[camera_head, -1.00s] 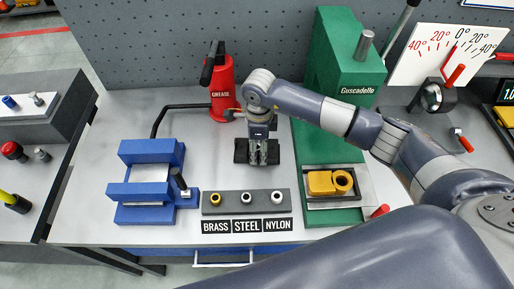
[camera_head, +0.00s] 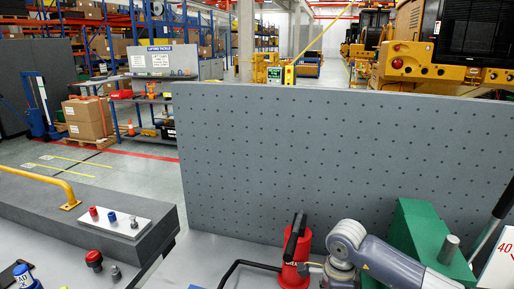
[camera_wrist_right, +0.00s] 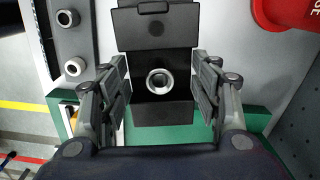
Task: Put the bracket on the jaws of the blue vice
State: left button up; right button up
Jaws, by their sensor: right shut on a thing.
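In the right wrist view a black bracket (camera_wrist_right: 164,112) with a pale metal ring (camera_wrist_right: 160,82) in it lies between the fingers of my right gripper (camera_wrist_right: 159,84). The gripper is shut on the bracket, one finger on each side. In the head view my right arm's wrist (camera_head: 345,243) shows at the bottom edge; its fingers are cut off below the frame. The blue vice is outside both present views. My left gripper is not in view.
The red grease can (camera_head: 297,262) stands beside my right wrist. A green press (camera_head: 420,240) stands to the right, before a grey pegboard (camera_head: 330,160). The wrist view shows a grey strip (camera_wrist_right: 78,45) with bushings. A side bench (camera_head: 60,215) is at left.

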pick_arm(q)
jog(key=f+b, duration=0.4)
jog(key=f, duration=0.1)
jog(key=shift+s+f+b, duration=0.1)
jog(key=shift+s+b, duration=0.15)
jog(key=shift+b, duration=0.15)
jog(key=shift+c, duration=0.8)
pick_arm(e)
jog(key=s+r+n, duration=0.4)
jog(key=s+n, duration=1)
jog(key=n, duration=0.5)
jog(key=shift+s+d, duration=0.3)
jog(key=shift+s, duration=0.05)
